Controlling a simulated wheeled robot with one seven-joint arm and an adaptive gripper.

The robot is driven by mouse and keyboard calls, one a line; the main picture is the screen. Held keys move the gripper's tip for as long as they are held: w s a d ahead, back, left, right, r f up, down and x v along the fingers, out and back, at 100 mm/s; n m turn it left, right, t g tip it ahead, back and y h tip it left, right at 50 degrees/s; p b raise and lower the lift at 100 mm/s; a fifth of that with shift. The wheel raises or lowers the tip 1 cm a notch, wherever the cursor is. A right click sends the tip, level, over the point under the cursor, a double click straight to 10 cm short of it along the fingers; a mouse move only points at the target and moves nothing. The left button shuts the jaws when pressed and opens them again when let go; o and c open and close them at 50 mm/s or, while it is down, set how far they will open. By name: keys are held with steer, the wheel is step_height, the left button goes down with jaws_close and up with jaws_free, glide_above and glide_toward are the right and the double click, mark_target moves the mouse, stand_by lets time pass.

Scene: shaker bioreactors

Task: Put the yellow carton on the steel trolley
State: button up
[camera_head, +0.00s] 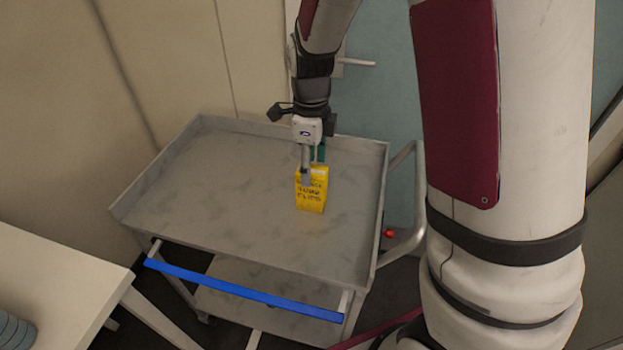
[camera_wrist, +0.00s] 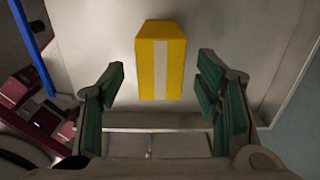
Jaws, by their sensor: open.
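The yellow carton (camera_head: 312,194) stands upright on the top tray of the steel trolley (camera_head: 220,180), right of the tray's middle. Dark writing shows on its side. In the wrist view the carton (camera_wrist: 161,62) has a pale stripe and lies between and a little beyond the fingers. My gripper (camera_head: 313,172) is at the carton's top in the head view. In the wrist view my gripper (camera_wrist: 162,100) is open, with a gap between each green-padded finger and the carton. The trolley's surface (camera_wrist: 90,40) shows around the carton. The carton's far side is hidden.
The rest of the trolley's tray is bare, with a raised rim. A blue bar (camera_head: 240,291) runs along its front. A white table (camera_head: 50,290) stands at the lower left. A pale wall (camera_head: 180,60) and a blue-grey door (camera_head: 385,90) are behind the trolley.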

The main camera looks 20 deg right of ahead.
step_height(320, 180, up, 4)
steer(key=shift+s+f, duration=0.1)
steer(key=s+r+n+t, duration=0.2)
steer(key=s+r+n, duration=0.9)
steer(key=s+n, duration=0.1)
steer(key=s+r+n+t, duration=0.1)
steer(key=s+r+n, duration=0.1)
steer(key=s+n, duration=1.1)
steer(key=shift+d+r, duration=0.15)
